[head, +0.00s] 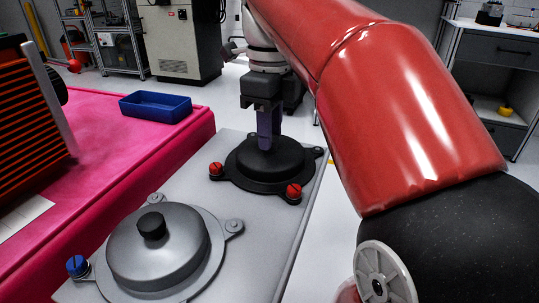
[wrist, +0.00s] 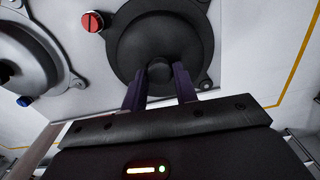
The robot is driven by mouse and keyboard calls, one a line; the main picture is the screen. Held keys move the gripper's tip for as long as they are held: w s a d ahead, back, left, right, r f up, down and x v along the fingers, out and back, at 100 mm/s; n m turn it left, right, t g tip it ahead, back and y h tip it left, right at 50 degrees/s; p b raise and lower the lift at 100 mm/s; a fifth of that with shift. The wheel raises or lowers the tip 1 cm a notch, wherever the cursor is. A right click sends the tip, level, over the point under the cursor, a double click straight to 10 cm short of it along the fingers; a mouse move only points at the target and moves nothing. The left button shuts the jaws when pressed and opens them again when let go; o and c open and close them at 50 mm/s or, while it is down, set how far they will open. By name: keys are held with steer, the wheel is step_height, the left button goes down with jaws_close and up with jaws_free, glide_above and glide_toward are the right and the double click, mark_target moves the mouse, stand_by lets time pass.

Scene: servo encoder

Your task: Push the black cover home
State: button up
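The black cover (head: 262,168) is a round dome with a wide rim, on the far end of the grey plate. In the wrist view the black cover (wrist: 130,45) fills the top middle, and its knob (wrist: 159,72) stands between my purple fingers. My gripper (head: 267,140) points down over the cover from above. In the wrist view my gripper (wrist: 160,80) has one finger on each side of the knob, seemingly touching it. The fingers hide the knob in the head view. Whether the cover sits flush cannot be told.
Red knobs (head: 216,169) (head: 293,191) stand beside the cover's rim. A grey cover (head: 165,255) with a black knob sits nearer on the same plate (head: 255,215), with a blue knob (head: 77,265) beside it. A blue tray (head: 155,107) lies on the pink table surface (head: 100,130).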

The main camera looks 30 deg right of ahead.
jaws_close()
step_height(320, 180, up, 5)
steer(key=p, duration=0.4)
steer(key=shift+r, duration=1.05)
